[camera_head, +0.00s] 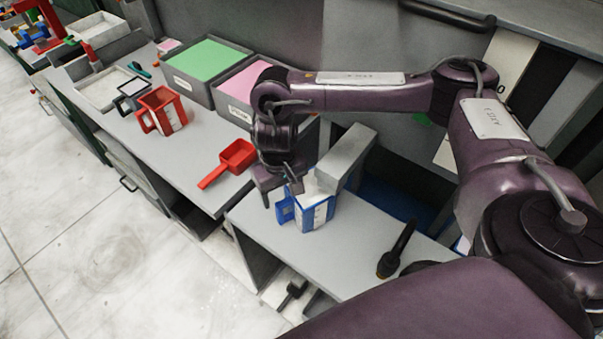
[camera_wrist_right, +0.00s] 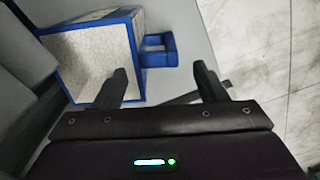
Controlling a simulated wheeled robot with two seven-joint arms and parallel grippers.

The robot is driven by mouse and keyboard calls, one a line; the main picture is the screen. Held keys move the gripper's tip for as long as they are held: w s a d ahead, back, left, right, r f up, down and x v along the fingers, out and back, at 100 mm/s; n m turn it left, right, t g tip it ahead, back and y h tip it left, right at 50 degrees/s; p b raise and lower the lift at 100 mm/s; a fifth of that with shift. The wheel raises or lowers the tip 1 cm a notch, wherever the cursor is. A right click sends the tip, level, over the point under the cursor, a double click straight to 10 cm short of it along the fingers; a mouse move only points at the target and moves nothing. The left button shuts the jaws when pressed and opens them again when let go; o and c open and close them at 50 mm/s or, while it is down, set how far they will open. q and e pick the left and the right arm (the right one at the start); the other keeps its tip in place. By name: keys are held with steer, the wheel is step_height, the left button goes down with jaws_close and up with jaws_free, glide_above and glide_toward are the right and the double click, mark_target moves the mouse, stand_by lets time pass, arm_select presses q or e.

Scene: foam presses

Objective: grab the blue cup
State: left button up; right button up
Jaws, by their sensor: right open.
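The blue cup (camera_head: 314,212) stands upright on the grey counter, with white panels on its sides and a handle (camera_head: 285,210) facing left. In the right wrist view the blue cup (camera_wrist_right: 102,52) shows its pale, empty inside, and its handle (camera_wrist_right: 158,50) points right. My right gripper (camera_head: 281,196) is just above the cup's handle side. Its two fingers (camera_wrist_right: 166,82) are apart with nothing between them; the handle lies just beyond and between the tips in that view. I cannot tell whether a finger touches the cup. My left gripper does not show.
A grey block-like machine part (camera_head: 346,158) stands right behind the cup. A red scoop (camera_head: 231,162) and a red cup (camera_head: 162,112) are on the counter (camera_head: 190,150) to the left. Green (camera_head: 205,62) and pink bins stand behind. A black brush (camera_head: 396,252) lies to the right.

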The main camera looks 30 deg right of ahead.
mark_target(283, 201)
steer(key=f, duration=0.1)
steer(key=f+b, duration=0.1)
steer(key=f, duration=0.1)
steer(key=shift+s+a+f, duration=0.1)
steer(key=shift+s+f, duration=0.05)
steer(key=shift+s, duration=0.05)
step_height(283, 201, down, 4)
steer(key=shift+s+r+b, duration=0.15)
steer(key=shift+r+b, duration=0.1)
steer(key=shift+b, duration=0.25)
steer(key=shift+f, duration=0.5)
steer(key=shift+c, duration=0.4)
steer(key=c, duration=1.2)
steer(key=shift+r, duration=0.15)
